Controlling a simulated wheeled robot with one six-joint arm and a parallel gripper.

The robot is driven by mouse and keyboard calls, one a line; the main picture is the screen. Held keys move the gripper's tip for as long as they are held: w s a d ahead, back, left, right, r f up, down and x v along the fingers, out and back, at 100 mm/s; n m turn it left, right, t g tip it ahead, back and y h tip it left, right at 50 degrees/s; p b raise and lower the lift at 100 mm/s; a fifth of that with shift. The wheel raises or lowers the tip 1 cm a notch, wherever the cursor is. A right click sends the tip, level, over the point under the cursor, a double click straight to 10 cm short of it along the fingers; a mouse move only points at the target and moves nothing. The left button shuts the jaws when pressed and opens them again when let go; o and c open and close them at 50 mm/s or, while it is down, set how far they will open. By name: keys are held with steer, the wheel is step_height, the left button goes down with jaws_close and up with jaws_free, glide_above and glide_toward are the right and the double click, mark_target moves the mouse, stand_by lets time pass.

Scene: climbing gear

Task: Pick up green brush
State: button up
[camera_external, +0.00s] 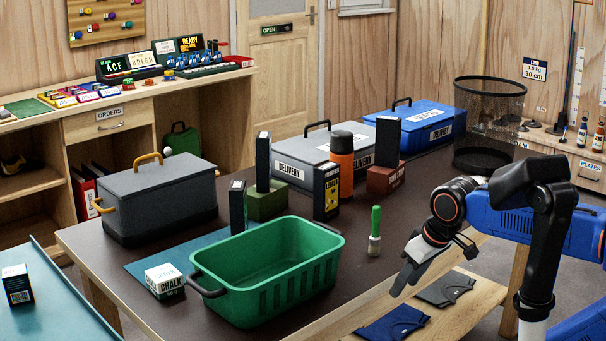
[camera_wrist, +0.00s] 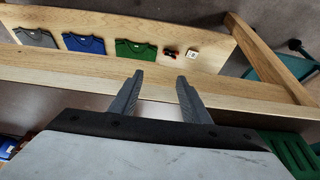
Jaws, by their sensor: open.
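The green brush (camera_external: 375,225) stands upright on the dark tabletop in the external view, green handle up and pale bristle end down. It is just right of the green crate (camera_external: 318,296). My gripper (camera_external: 399,287) is to the right of the brush and beyond the table's edge, apart from it and pointing down and left. In the wrist view my gripper (camera_wrist: 160,88) is open with nothing between its fingers. The brush is not visible in the wrist view.
A white chalk box (camera_external: 165,281) sits left of the crate. Folded shirts (camera_wrist: 83,43) lie on the wooden shelf below the table edge. The tabletop around the brush is fairly clear.

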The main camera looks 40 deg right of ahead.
step_height(320, 180, up, 28)
steer(key=f, duration=0.1)
steer(key=n+g+h, duration=0.1)
steer(key=n+g, duration=0.3)
steer(key=n, duration=2.1)
glide_above(375, 236)
steer(key=a, duration=0.1)
step_height(375, 236, down, 6)
steer(key=f, duration=0.5)
steer(key=d+f, duration=0.1)
steer(key=f, duration=1)
steer(key=shift+w+d+f, duration=0.1)
steer(key=shift+w+d, duration=0.2)
steer(key=shift+d, duration=0.1)
steer(key=shift+c, duration=0.6)
jaws_close()
